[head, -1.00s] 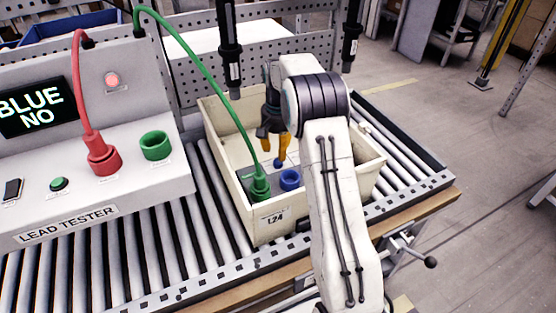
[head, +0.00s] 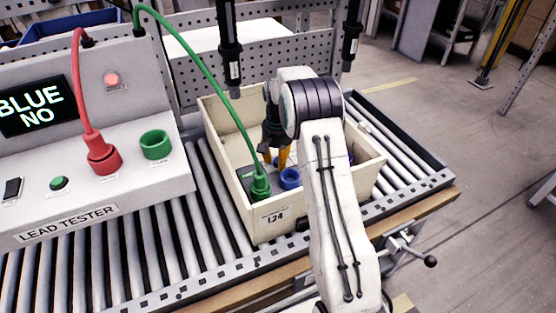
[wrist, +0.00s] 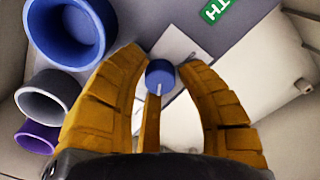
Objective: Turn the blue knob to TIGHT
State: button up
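The blue knob (wrist: 160,74) is a small round cap with a pale line across it, seen from above in the wrist view. The line points toward the bottom of the picture. The knob sits by a white label on a grey unit (wrist: 130,75) inside the bin. No TIGHT marking can be read. In the head view my gripper (head: 281,157) reaches down into the cream bin (head: 238,206), and the knob is hidden there.
A blue socket (head: 290,178) and a green plug with cable (head: 260,186) stand close to my gripper. Grey (wrist: 46,97) and purple (wrist: 37,137) sockets show beside the blue one. The lead tester's screen (head: 38,106) reads "BLUE NO". Bin walls surround my gripper.

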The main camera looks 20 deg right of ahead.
grip_shut()
jog(key=shift+n, duration=0.5)
jog(key=shift+o, duration=0.8)
grip_release()
jog(key=shift+r, duration=0.1)
notch_tip(320, 180, up, 12)
